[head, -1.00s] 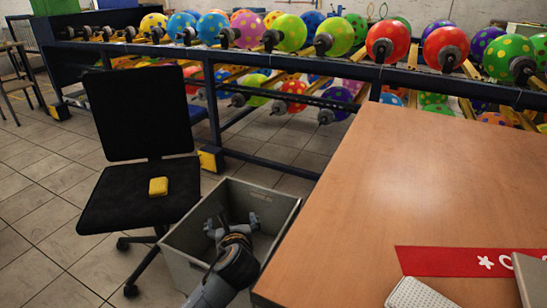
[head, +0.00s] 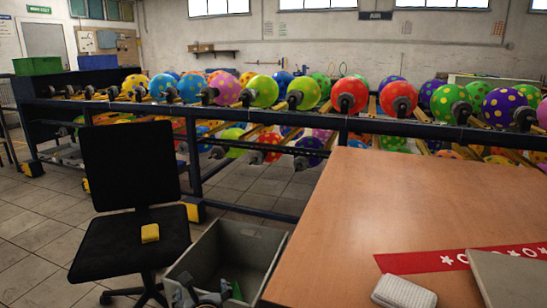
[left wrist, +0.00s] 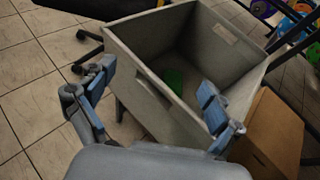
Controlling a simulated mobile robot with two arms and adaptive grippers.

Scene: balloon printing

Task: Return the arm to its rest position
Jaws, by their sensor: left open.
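My left gripper (head: 205,294) shows at the bottom edge of the head view, over the near part of the grey bin (head: 250,243). In the left wrist view its two blue-grey fingers are spread wide, and the gripper (left wrist: 157,80) is open and empty. The bin (left wrist: 150,103) lies beyond and partly between the fingers. A green thing (left wrist: 173,80) lies inside the bin, clear of the fingers; it also shows as a small green patch in the head view (head: 237,290). My right gripper is in neither view.
A black chair (head: 130,240) with a yellow block (head: 150,233) on its seat stands left of the bin. A rack of balloons (head: 262,117) spans the back.

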